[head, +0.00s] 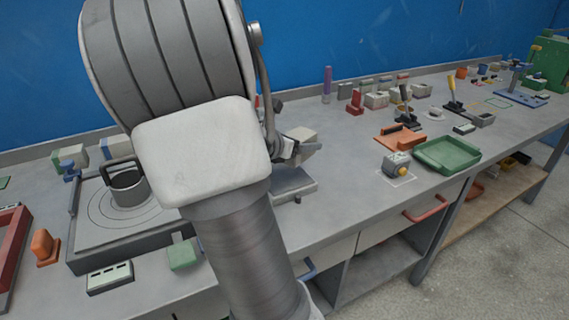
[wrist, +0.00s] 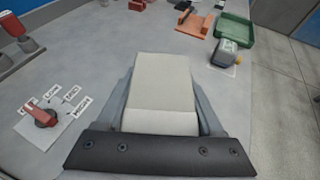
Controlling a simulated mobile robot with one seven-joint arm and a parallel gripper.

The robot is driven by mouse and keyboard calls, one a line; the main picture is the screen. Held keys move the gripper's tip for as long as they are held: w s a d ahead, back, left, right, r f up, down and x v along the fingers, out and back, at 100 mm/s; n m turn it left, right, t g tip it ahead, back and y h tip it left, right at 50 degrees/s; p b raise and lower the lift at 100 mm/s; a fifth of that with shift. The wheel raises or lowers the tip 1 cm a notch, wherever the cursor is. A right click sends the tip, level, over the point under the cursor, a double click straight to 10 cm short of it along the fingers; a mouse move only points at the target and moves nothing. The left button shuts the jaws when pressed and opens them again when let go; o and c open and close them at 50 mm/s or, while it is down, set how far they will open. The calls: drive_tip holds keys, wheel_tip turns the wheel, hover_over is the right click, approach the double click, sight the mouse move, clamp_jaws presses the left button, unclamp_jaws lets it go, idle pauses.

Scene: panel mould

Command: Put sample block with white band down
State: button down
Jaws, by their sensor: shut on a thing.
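A pale grey block (wrist: 162,75) fills the middle of the wrist view, between the two fingers of my gripper (wrist: 162,98). My gripper is shut on it, with a finger against each side. I cannot make out a separate white band on it. In the head view my gripper (head: 291,150) is partly hidden behind my arm, over the middle of the grey bench (head: 345,200). The block shows there as a pale shape (head: 301,134) at the gripper. Whether its underside touches the bench is hidden.
A grey device with a yellow knob (head: 396,164), a green tray (head: 447,153) and an orange tray (head: 400,138) lie to the right. A red knob with label cards (wrist: 40,116) is left of the block. A metal pot (head: 128,188) stands left. Bench between is clear.

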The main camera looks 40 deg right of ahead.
sight(290, 171)
drive_tip(key=w+a+f, duration=0.1)
drive_tip(key=w, duration=0.1)
drive_tip(key=shift+w+a+f, duration=0.3)
drive_tip(key=shift+a+f, duration=0.05)
drive_tip(key=shift+f, duration=0.05)
drive_tip(key=shift+f+b, duration=1.15)
drive_tip(key=shift+f, duration=0.85)
drive_tip(key=shift+f, duration=0.1)
drive_tip(key=shift+f, duration=0.15)
unclamp_jaws()
drive_tip(key=shift+r, duration=0.2)
